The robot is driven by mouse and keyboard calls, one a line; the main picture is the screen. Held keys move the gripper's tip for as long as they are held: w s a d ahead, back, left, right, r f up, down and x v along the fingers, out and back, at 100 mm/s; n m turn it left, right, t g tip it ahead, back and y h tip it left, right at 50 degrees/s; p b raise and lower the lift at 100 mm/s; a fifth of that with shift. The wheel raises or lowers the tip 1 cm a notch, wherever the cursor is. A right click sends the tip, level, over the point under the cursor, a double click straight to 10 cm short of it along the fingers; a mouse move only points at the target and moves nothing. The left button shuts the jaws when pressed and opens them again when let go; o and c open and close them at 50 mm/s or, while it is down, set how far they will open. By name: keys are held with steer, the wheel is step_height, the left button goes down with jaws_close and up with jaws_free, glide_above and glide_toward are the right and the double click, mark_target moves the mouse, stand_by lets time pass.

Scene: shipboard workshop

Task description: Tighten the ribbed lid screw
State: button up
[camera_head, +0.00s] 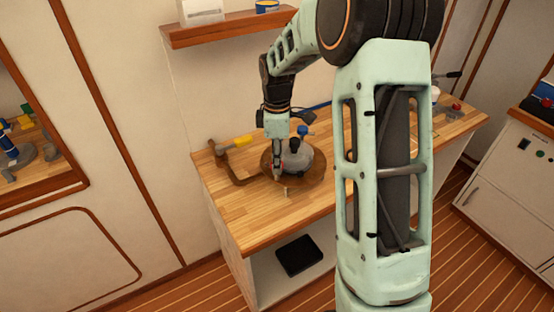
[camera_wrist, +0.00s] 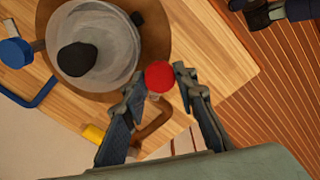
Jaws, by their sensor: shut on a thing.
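A grey, rounded vessel or lid (camera_head: 299,160) with a dark top knob sits on a round brown base on the workbench. In the wrist view the grey dome (camera_wrist: 98,45) is at the upper left, its black knob on top. A round red knob (camera_wrist: 160,76), possibly the lid screw, is beside the dome's rim. My gripper (camera_wrist: 160,82) has its two fingertips on either side of the red knob and is shut on it. In the head view my gripper (camera_head: 277,174) reaches down at the dome's left side. Ribs and thread cannot be made out.
A brown, bent tool (camera_head: 221,160) with a yellow handle lies left of the base. A blue-topped item (camera_head: 303,130) stands behind the dome. The wooden bench (camera_head: 250,222) is clear at its front left. A shelf (camera_head: 225,28) hangs above on the wall.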

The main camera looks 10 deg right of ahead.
steer(key=m, duration=1.8)
steer(key=shift+m, duration=0.3)
stand_by(0.4)
steer(key=o, duration=1.2)
steer(key=shift+c, duration=0.2)
step_height(320, 180, up, 12)
